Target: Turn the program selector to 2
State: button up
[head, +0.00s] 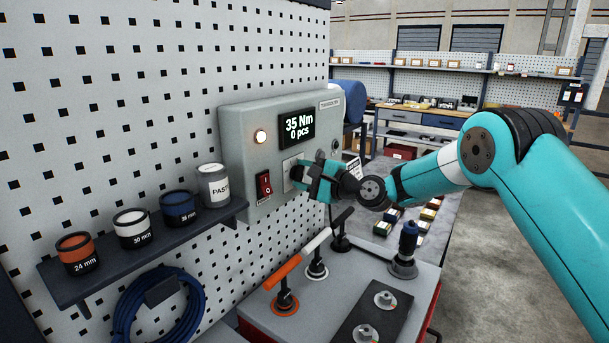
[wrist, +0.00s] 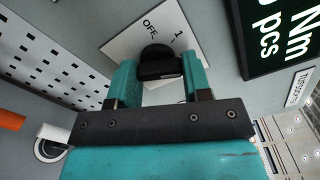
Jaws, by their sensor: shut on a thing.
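The program selector (wrist: 160,64) is a black knob on a light plate (wrist: 120,48) with the marks OFF and 1 showing in the wrist view. The mark 2 is not visible there. My gripper (wrist: 160,84) has its two teal fingers on either side of the knob and is shut on it. In the head view my gripper (head: 308,178) is at the front of the grey control box (head: 243,130) and covers the knob. The display (head: 297,129) on the box reads 35 Nm and 0 pcs.
A red rocker switch (head: 264,185) and a lit lamp (head: 260,137) sit left of my gripper on the box. A shelf (head: 150,250) with several labelled pots is further left. Below, a trolley top holds upright tools with orange (head: 283,273), white and black handles.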

jog(key=o, duration=0.9)
jog(key=shift+b+v, duration=3.5)
jog(key=shift+v, duration=5.25)
jog(key=s+a+n+g+h, duration=0.2)
jog(key=s+a+n+g, duration=0.3)
jog(key=s, duration=0.4)
jog(key=s+a+n+g+h, duration=0.2)
jog(key=s+a+n, duration=0.1)
jog(key=s+n, duration=0.4)
jog(key=s+d+f+n+g+h, duration=0.1)
jog(key=s+d+n+h, duration=0.1)
jog(key=s, duration=0.4)
jog(key=s+d+f+n+g+h, duration=0.1)
jog(key=s+d+f+n+h, duration=0.1)
jog(key=s, duration=0.5)
jog(key=s+d+f+n+g+h, duration=0.1)
jog(key=s+d+f+n+h, duration=0.1)
jog(key=s, duration=0.4)
jog(key=shift+s+d+n+g, duration=0.2)
jog(key=shift+d+n+g, duration=0.2)
jog(key=shift+d, duration=0.25)
